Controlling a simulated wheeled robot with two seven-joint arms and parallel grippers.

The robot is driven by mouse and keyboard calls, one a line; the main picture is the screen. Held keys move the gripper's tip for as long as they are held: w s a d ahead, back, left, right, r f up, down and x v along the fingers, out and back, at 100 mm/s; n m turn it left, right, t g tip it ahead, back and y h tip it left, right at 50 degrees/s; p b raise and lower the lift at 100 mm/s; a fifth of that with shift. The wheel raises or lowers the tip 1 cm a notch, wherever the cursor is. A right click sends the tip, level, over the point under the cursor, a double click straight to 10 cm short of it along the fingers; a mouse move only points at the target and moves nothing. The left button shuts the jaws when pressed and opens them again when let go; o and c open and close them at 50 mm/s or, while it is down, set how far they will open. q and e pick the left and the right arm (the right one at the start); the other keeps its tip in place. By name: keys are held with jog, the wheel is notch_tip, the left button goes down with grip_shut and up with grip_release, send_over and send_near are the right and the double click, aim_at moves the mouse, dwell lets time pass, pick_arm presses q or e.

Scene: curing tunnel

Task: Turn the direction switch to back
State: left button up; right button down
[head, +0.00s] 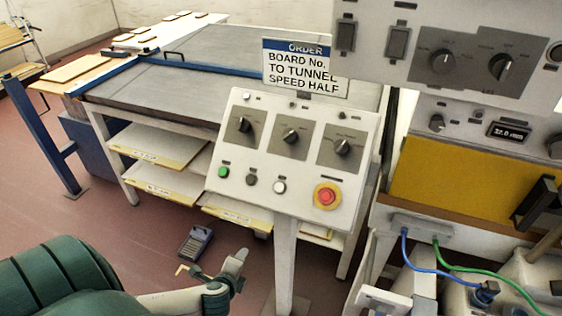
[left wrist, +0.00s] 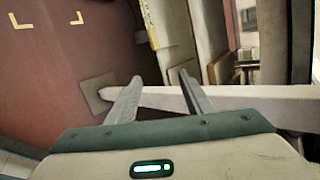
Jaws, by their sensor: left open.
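A tilted grey control panel (head: 262,186) stands on a white post (head: 285,262) in the head view. It carries a row of three black rotary switches: left (head: 243,125), middle (head: 291,136) and right (head: 342,147). Their labels are too small to read, so I cannot tell which is the direction switch. My left gripper (head: 237,263) is below the panel, left of the post, apart from the switches. In the left wrist view its two fingers (left wrist: 157,88) are spread with nothing between them; a pale beam, apparently the post, passes behind them. My right gripper is out of view.
Below the switches are green (head: 223,171), black (head: 251,179) and white (head: 279,187) buttons and a red emergency button (head: 327,196). An order sign (head: 305,70) rises behind. A larger panel (head: 470,45) overhangs at upper right. Floor is open at left.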

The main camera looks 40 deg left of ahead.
pick_arm(q)
notch_tip(320, 180, up, 40)
jog(key=s+m+t+h, duration=0.1)
jog(key=m+t+h, duration=0.7)
jog(key=m, duration=1.9)
jog(key=shift+d+r+h+b, duration=0.15)
jog(key=shift+d+h+b, duration=0.2)
jog(key=shift+h, duration=0.15)
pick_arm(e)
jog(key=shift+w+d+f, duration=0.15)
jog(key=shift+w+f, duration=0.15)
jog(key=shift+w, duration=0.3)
pick_arm(q)
jog(key=shift+w, duration=0.1)
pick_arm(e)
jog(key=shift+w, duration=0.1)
